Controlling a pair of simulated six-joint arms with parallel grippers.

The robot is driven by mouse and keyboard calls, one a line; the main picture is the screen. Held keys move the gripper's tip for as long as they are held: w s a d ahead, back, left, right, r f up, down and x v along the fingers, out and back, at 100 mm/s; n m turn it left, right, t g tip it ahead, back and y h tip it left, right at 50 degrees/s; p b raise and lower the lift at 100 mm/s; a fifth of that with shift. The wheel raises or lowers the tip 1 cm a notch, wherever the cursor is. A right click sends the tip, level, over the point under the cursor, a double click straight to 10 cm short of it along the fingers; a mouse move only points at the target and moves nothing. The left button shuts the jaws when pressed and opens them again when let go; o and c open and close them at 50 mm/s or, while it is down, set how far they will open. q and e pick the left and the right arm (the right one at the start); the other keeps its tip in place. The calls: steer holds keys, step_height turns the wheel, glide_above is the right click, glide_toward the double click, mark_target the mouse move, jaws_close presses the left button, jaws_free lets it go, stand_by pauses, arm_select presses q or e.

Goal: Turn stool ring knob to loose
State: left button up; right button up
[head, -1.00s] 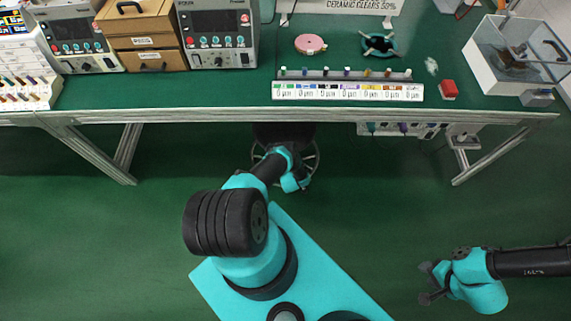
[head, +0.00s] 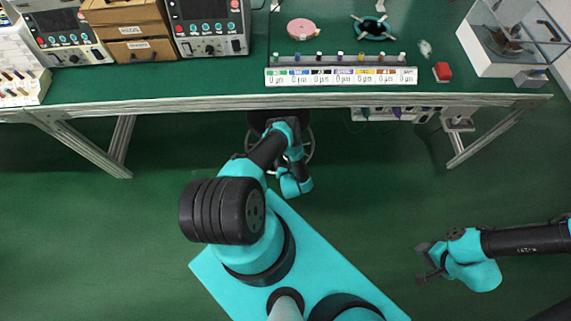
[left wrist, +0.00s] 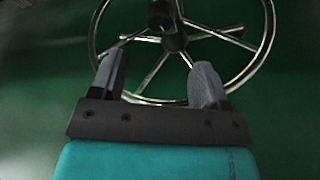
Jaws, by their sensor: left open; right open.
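The stool's dark seat (head: 259,122) shows under the bench's front edge in the head view, partly covered by my left arm. In the left wrist view, its chrome foot ring (left wrist: 271,26) has thin spokes meeting at a dark hub (left wrist: 173,42) on the central post. I cannot make out a separate ring knob. My left gripper (left wrist: 160,74) is open and empty, its fingers overlapping the ring's near side in the picture; contact cannot be told. Its fingers are hidden in the head view. My right gripper (head: 427,262) is open and empty over the floor, far right of the stool.
The bench (head: 200,104) spans the back, with its legs (head: 120,147) left and right of the stool. A labelled rack (head: 340,76), a red block (head: 443,71) and a clear-walled box (head: 485,62) stand on it. Green floor between the stool and my right arm is clear.

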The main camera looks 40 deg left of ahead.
arm_select(q)
steer(key=v, duration=0.5)
steer(key=shift+d+r, duration=0.1)
steer(key=shift+d, duration=0.1)
steer(key=shift+s, duration=0.1)
steer(key=s+a+n+h, duration=0.1)
steer(key=s+a+n+t, duration=0.1)
steer(key=n, duration=0.1)
steer(key=shift+a+r+t+h, duration=0.2)
steer(key=shift+t+h, duration=0.1)
steer(key=shift+h, duration=0.1)
steer(key=x, duration=1.7)
steer(key=shift+w+a+f, duration=0.1)
steer(key=shift+w, duration=0.1)
